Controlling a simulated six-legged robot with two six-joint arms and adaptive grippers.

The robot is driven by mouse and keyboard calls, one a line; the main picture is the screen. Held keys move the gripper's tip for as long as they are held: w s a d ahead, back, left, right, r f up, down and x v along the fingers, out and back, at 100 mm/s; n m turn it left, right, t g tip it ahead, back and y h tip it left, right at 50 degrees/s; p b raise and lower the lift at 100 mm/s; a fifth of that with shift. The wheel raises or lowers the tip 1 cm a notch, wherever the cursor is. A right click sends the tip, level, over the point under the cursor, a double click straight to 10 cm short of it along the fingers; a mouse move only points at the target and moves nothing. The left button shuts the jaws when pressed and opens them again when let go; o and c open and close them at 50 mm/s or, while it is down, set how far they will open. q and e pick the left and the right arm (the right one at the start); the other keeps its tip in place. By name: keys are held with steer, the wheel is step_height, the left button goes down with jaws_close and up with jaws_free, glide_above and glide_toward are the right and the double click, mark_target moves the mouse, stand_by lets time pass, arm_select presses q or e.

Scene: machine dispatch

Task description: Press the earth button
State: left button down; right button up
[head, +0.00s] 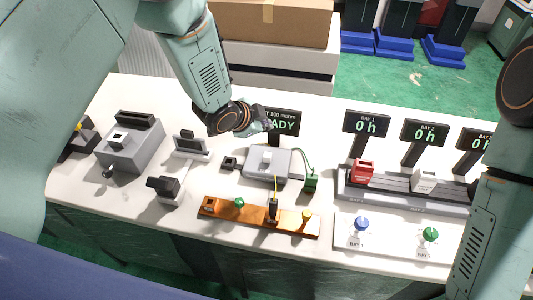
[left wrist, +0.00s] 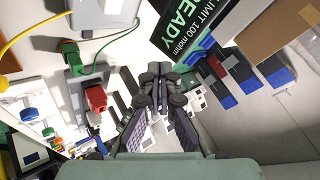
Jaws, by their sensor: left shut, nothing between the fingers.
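No button with a readable earth label shows. A grey tester box (head: 283,163) stands mid-table, in front of a black display (head: 286,122) that partly reads "100 mohm" and "READY". A green wire runs from it to a green connector (head: 311,181), also in the left wrist view (left wrist: 72,52). An orange strip (head: 242,217) in front bears a green knob (head: 239,202), a black plug with a yellow wire (head: 273,208) and a yellow knob (head: 306,215). My left gripper (head: 262,124) is above the table behind the tester, partly covering the display. Its fingers (left wrist: 155,84) are closed and empty. My right gripper is out of view.
Left stand a grey fixture (head: 131,150) and smaller grey-black stands (head: 190,146). Right is a bay rack (head: 400,193) with a red block (head: 362,171) and a white block. A white panel (head: 390,242) bears blue and green buttons. Cardboard boxes (head: 270,22) stand behind.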

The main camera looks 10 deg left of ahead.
mark_target(266, 156)
arm_select(q)
steer(key=f+b, duration=0.3)
steer(key=f, duration=0.1)
steer(key=f+b, duration=0.4)
steer(key=shift+d+f, duration=0.2)
steer(key=shift+f, duration=0.2)
steer(key=shift+w+f, duration=0.1)
steer(key=shift+a, duration=0.1)
stand_by(0.4)
